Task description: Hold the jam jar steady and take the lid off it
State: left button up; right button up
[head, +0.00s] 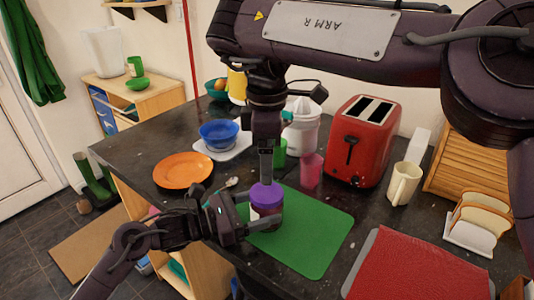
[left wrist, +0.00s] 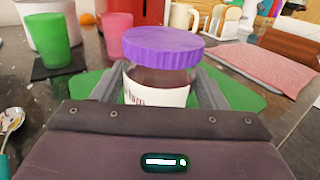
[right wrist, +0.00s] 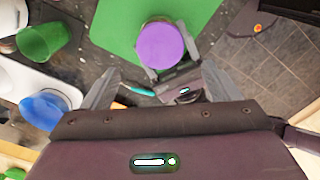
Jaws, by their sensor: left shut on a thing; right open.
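The jam jar (head: 268,210) stands upright on the green mat (head: 312,245), with a purple lid (head: 266,195) on it. In the left wrist view the jar (left wrist: 158,87) has a white label and dark contents, and its purple lid (left wrist: 161,46) sits on top. My left gripper (head: 262,222) is shut around the jar body, one finger on each side. My right gripper (head: 266,178) points down above the lid. In the right wrist view its fingers (right wrist: 146,88) are apart and empty, with the lid (right wrist: 160,45) beyond the fingertips.
A pink cup (head: 311,170) and a green cup (head: 279,152) stand behind the jar. A red toaster (head: 362,140) and a cream mug (head: 403,184) are to the right. An orange plate (head: 183,170) is at left, a red mat (head: 415,270) at front right.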

aim_at(266, 192)
jog(key=m, duration=0.4)
jog(key=shift+m, duration=0.3)
jog(key=m, duration=1.1)
jog(key=shift+f, duration=0.55)
notch_tip(266, 192, down, 7)
jog(key=shift+r, duration=0.1)
